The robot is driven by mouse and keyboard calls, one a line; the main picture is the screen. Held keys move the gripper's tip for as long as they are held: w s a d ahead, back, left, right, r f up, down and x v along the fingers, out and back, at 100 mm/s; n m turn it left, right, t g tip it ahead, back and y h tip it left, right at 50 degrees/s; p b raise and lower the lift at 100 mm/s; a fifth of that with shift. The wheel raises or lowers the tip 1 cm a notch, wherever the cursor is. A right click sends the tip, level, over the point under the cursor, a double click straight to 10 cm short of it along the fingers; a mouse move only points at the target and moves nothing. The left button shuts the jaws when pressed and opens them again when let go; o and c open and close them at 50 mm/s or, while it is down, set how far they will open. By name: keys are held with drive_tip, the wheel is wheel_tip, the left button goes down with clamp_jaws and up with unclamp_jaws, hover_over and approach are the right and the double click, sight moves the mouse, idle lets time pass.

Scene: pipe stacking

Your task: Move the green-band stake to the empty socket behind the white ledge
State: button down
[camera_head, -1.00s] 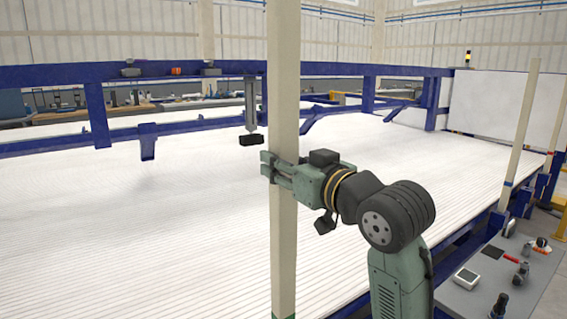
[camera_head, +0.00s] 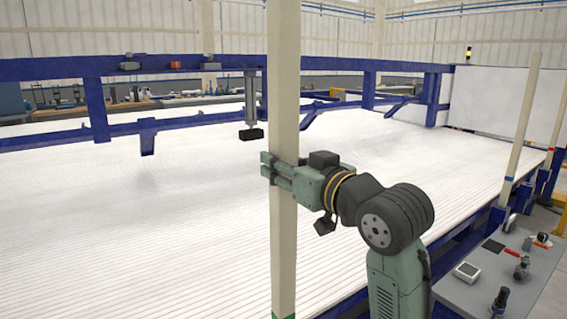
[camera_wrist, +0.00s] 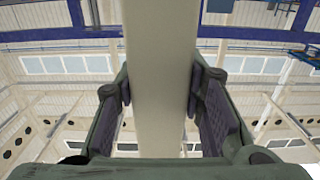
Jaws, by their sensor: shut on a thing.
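The green-band stake (camera_head: 284,100) is a tall pale post, upright in the head view, running from the top edge to the bottom edge. Its green band (camera_head: 284,316) just shows at the bottom edge; its lower end is out of view. My gripper (camera_head: 272,168) is shut on the stake around its middle. In the wrist view the stake (camera_wrist: 160,75) stands between the two finger pads of my gripper (camera_wrist: 160,95). The wide white ribbed surface (camera_head: 130,220), perhaps the white ledge, lies behind the stake. I cannot make out the empty socket.
Blue beams (camera_head: 190,68) cross behind the white surface, with a black-ended post (camera_head: 251,134) hanging from them. Two other pale stakes (camera_head: 523,120) stand at the right, one with a blue band. A grey bench (camera_head: 450,288) with tools and small items is at lower right.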

drive_tip(key=shift+r, duration=0.1)
drive_tip(key=c, duration=1.3)
unclamp_jaws()
drive_tip(key=shift+c, duration=0.2)
drive_tip(key=o, duration=0.4)
drive_tip(key=shift+c, duration=0.2)
drive_tip(key=v, duration=1.2)
